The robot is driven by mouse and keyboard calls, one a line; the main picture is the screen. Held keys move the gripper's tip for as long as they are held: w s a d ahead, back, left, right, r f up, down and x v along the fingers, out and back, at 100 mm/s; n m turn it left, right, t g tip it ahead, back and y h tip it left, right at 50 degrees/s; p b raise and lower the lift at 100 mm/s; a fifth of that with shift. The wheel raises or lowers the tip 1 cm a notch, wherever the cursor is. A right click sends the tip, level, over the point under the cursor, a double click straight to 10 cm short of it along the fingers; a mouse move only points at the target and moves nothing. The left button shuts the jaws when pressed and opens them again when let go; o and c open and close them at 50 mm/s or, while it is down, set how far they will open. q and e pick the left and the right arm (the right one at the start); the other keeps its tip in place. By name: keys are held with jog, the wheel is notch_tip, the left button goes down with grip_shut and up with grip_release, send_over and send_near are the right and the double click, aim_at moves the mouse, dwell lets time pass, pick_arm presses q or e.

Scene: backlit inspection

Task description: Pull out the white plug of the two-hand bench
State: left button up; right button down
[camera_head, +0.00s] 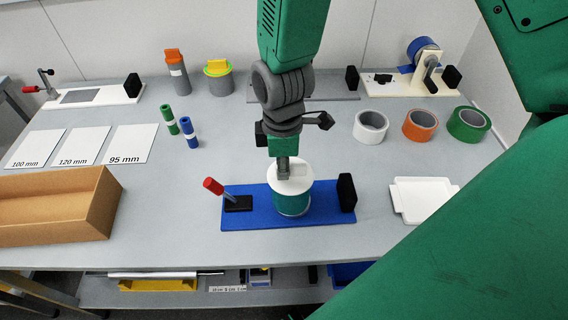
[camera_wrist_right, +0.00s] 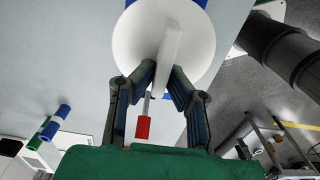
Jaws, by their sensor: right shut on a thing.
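The white plug (camera_head: 298,185) is a round disc with an upright grip fin, on top of a teal cylinder (camera_head: 291,204). The cylinder stands on the blue bench plate (camera_head: 325,208). My right gripper (camera_head: 283,168) comes down from above and is shut on the fin. In the right wrist view the fingers (camera_wrist_right: 163,78) close on either side of the fin of the plug (camera_wrist_right: 135,40). A lever with a red handle (camera_head: 213,186) stands at the plate's left end and a black block (camera_head: 346,193) at its right end. Whether the plug is raised cannot be told. My left gripper is not in view.
A cardboard box (camera_head: 60,206) lies left of the plate and a white tray (camera_head: 424,199) right of it. White, orange (camera_head: 420,124) and green tape rolls stand at the back right. Bare table lies in front of the plate.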

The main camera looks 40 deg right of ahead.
jog(key=shift+a+r+p, duration=0.4)
jog(key=shift+r, duration=0.15)
jog(key=shift+d+r+p, duration=0.5)
jog(key=shift+d+p, duration=0.1)
jog(key=shift+r, duration=0.1)
jog(key=shift+a+r+p, duration=0.45)
jog(key=shift+r+p, duration=0.15)
jog(key=shift+p, duration=0.05)
jog(key=shift+d+r+p, duration=0.15)
jog(key=shift+r+p, duration=0.15)
jog(key=shift+p, duration=0.05)
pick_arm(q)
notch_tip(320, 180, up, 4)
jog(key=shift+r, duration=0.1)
pick_arm(e)
jog(key=shift+d, duration=0.2)
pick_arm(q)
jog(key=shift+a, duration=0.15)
pick_arm(e)
jog(key=shift+a, duration=0.2)
